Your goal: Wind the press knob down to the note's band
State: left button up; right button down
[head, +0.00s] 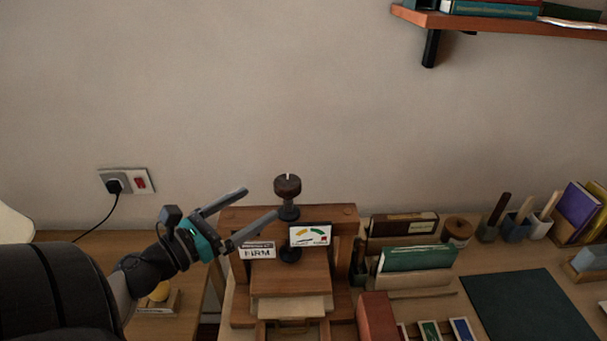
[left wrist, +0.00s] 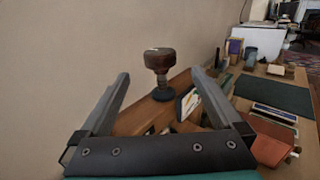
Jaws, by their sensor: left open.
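The press knob (head: 288,186) is dark brown with a pale mark on top, on a dark screw above the wooden press (head: 236,215). A dial (head: 310,236) with yellow, green and red bands is on the press front. A white note (head: 258,251) beside it has large letters that look like "FIRM". My left gripper (head: 246,203) is open and empty, to the left of the knob and apart from it. In the left wrist view the knob (left wrist: 159,60) shows beyond and between the two open fingers. My right gripper is not in view.
A green card file (head: 417,259), a red block (head: 377,317) and pen cups (head: 488,230) stand right of the press. A dark green mat (head: 525,305) lies farther right. A wall shelf (head: 490,22) hangs at upper right. The wall behind the knob is bare.

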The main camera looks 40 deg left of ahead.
aim_at(292, 182)
pick_arm(q)
jog(key=w, duration=0.3)
jog(key=w+d, duration=0.1)
jog(key=w, duration=0.3)
jog(key=w+p, duration=0.1)
jog(key=w, duration=0.3)
jog(key=shift+d, duration=0.25)
jog(key=shift+w+d, duration=0.1)
jog(key=shift+w, duration=0.8)
jog(key=shift+f, duration=0.1)
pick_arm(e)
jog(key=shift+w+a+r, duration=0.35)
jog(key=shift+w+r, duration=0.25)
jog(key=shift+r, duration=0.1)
pick_arm(q)
jog(key=shift+c, duration=0.2)
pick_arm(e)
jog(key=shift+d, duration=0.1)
pick_arm(q)
jog(key=c, duration=1.3)
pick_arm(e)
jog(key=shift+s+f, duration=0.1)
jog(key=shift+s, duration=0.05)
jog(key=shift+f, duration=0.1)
